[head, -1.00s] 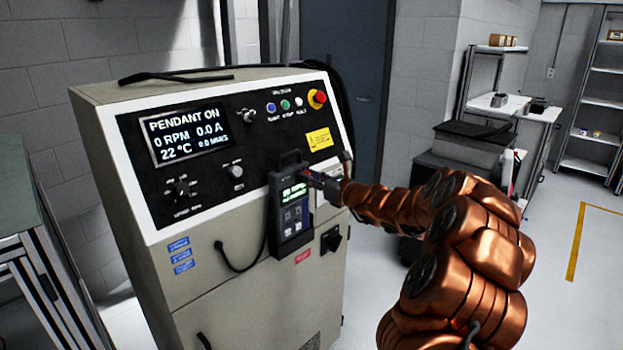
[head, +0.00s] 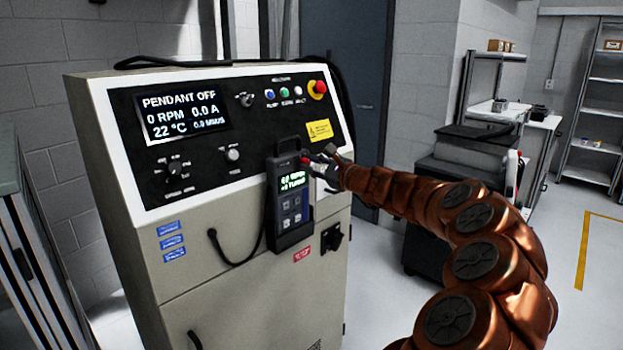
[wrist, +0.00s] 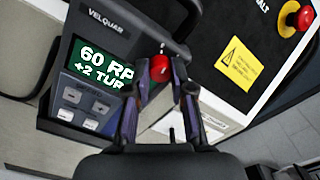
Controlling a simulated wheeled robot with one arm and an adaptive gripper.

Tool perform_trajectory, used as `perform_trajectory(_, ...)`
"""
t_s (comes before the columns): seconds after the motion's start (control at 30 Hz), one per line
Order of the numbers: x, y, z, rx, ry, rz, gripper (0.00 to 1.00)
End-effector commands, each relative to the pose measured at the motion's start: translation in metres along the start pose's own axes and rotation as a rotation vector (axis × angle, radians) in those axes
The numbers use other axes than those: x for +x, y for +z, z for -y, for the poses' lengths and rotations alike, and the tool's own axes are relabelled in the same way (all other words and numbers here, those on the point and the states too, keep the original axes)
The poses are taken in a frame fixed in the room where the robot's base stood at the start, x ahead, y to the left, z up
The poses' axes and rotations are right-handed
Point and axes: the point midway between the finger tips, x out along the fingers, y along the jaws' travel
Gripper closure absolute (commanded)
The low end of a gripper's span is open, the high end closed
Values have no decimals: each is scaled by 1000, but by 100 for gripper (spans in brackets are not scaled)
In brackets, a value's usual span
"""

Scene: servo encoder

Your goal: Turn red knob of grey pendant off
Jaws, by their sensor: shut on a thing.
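The grey pendant (head: 290,205) hangs upright on the front of the control cabinet. Its lit green screen (wrist: 100,62) partly reads "60 RP" and "+2 TUR" in the wrist view. The red knob (wrist: 160,66) is at the pendant's upper edge beside the screen, between my fingertips. My gripper (wrist: 161,72) is shut on the red knob, one finger on each side. In the head view my gripper (head: 318,163) reaches the pendant from the right, and the knob is mostly hidden. The cabinet display (head: 182,116) reads "PENDANT OFF", "0 RPM" and "0.0 A".
A red emergency button (head: 319,87) on a yellow base is at the panel's upper right, near coloured buttons. A yellow warning label (head: 319,130) is above my gripper. A black rotary switch (head: 332,238) is below right of the pendant. Floor at right is free.

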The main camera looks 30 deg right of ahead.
Motion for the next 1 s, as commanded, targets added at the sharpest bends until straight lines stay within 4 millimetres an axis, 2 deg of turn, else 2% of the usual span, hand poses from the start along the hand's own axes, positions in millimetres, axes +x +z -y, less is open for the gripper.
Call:
perform_trajectory(0.03, 1, -4, -5, -44, 1, 2, 100)
perform_trajectory(0.2, 0, -3, -3, -179, -1, 1, 100)
perform_trajectory(0.5, 1, -2, -2, -337, 2, 0, 100)
perform_trajectory(1.0, 1, 0, 0, -399, 2, -1, 100)
